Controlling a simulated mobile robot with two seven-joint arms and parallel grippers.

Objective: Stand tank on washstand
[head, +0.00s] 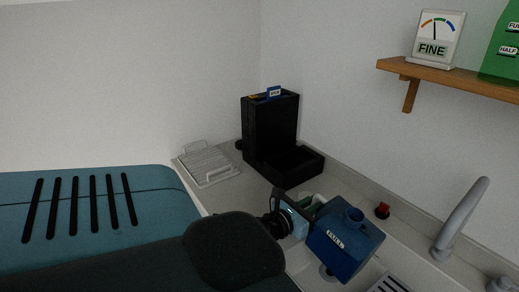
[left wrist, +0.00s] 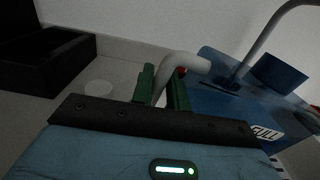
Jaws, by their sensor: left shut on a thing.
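The blue tank (head: 345,243), labelled FULL with a round neck on top, is in the lower right of the head view. It also shows at the right of the left wrist view (left wrist: 232,97). My left gripper (head: 314,204) is at the tank's left side. In the left wrist view its green fingers (left wrist: 164,82) are shut on the tank's grey bent handle (left wrist: 188,62). The tank is tilted in the head view and overlaps the pale basin of the washstand (head: 342,188). Its underside is hidden, so contact below cannot be told. My right gripper is not in view.
A black machine (head: 270,130) with an open tray stands at the back corner. A white wire rack (head: 207,164) lies left of it. A grey faucet (head: 460,218) and red knob (head: 382,210) are at the right. A wooden shelf (head: 450,77) holds a FINE gauge sign (head: 438,38).

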